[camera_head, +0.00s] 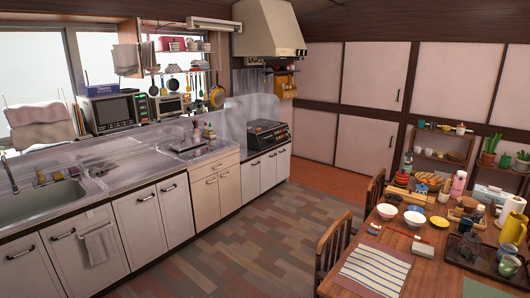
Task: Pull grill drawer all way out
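A dark gas stove (268,134) sits on the lower counter section beneath the range hood, towards the back of the kitchen. It is small in this view, and I cannot make out a separate grill drawer on its front or tell whether one is pulled out. My gripper is not in view.
A sink (40,208) and steel counter (135,180) run along the left above white cabinets (140,226). A crowded dining table (365,243) with chairs (334,250) stands at the right. The tiled floor (255,240) between them is clear.

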